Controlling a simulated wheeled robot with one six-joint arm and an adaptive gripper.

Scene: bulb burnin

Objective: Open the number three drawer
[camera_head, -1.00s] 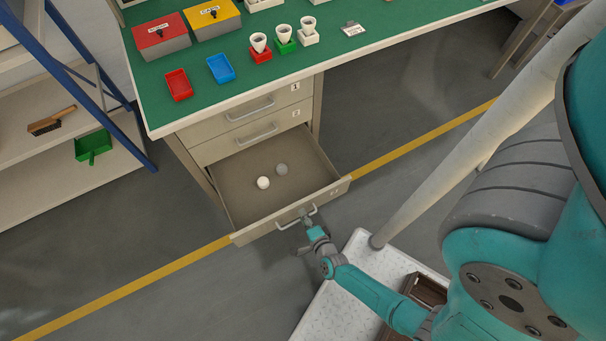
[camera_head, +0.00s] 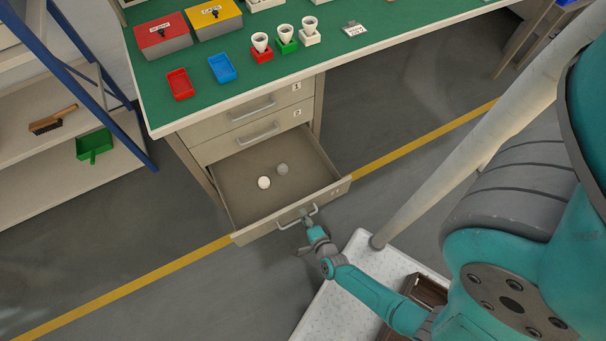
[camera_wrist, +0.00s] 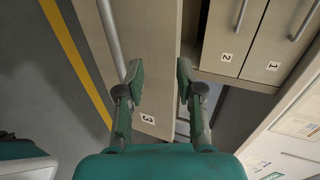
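The number three drawer (camera_head: 232,193) is the lowest in the desk's drawer unit and is pulled far out. A white round object (camera_head: 264,183) and a grey one (camera_head: 282,169) lie inside it. Its front, labelled 3 (camera_wrist: 148,118), carries a bar handle (camera_head: 286,224), which also shows in the wrist view (camera_wrist: 110,35). My gripper (camera_head: 306,215) is at the right part of this handle. In the wrist view my gripper (camera_wrist: 160,78) has its fingers apart before the drawer front. The handle's end passes behind the left fingertip, so contact is unclear.
Drawers 1 (camera_head: 255,107) and 2 (camera_head: 257,133) above are shut. The green desktop (camera_head: 200,112) holds red and blue trays, boxes and several small cups. A blue-framed shelf (camera_head: 125,130) stands at the left. The floor left of the open drawer is clear.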

